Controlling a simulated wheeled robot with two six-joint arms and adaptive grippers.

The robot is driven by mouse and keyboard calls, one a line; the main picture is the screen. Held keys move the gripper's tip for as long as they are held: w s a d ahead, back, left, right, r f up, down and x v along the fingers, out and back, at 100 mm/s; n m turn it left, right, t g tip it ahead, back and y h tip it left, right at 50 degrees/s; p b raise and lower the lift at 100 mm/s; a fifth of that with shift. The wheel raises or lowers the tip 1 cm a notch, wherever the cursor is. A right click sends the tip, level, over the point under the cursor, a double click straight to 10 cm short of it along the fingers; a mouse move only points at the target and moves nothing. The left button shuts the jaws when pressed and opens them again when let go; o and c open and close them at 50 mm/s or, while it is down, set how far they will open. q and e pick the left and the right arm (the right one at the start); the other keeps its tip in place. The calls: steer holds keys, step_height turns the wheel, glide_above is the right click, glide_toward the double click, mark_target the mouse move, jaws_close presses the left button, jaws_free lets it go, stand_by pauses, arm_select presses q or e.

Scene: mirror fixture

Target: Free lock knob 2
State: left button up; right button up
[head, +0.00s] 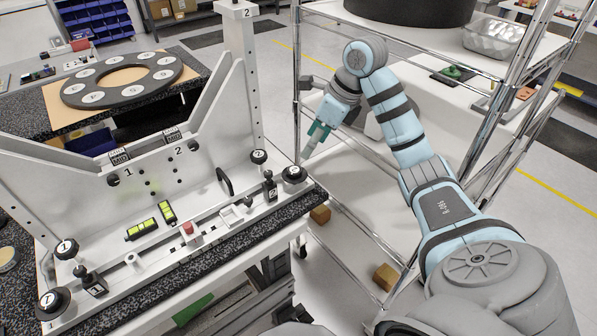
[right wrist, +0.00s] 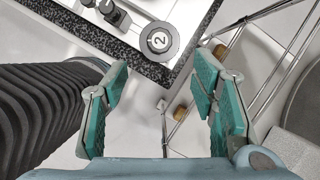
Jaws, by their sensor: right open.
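Lock knob 2, a round black knob with a white disc marked 2, sits at the right front corner of the fixture (head: 293,174). In the right wrist view the knob (right wrist: 158,41) lies just beyond the fingertips, roughly centred between them. My right gripper (right wrist: 160,68) is open and empty, with teal pads on both sides. In the head view the right gripper (head: 314,142) hangs right of the fixture, near knob 2 and apart from it. A smaller knob (head: 258,156) marked 2 stands behind it. My left gripper is not in view.
A black toggle clamp (head: 270,186) stands close left of knob 2. Knobs marked 1 (head: 52,300) are at the fixture's left end. A wire shelf rack (head: 345,225) stands right of the fixture, with wooden blocks (head: 386,276) low down.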

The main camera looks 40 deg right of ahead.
mark_target(295, 170)
steer(key=x, duration=0.9)
steer(key=shift+w, duration=0.15)
steer(key=shift+w+a+f, duration=0.1)
steer(key=shift+f, duration=0.4)
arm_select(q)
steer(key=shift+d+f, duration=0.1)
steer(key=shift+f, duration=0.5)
arm_select(e)
steer(key=c, duration=1.1)
steer(key=shift+c, duration=0.2)
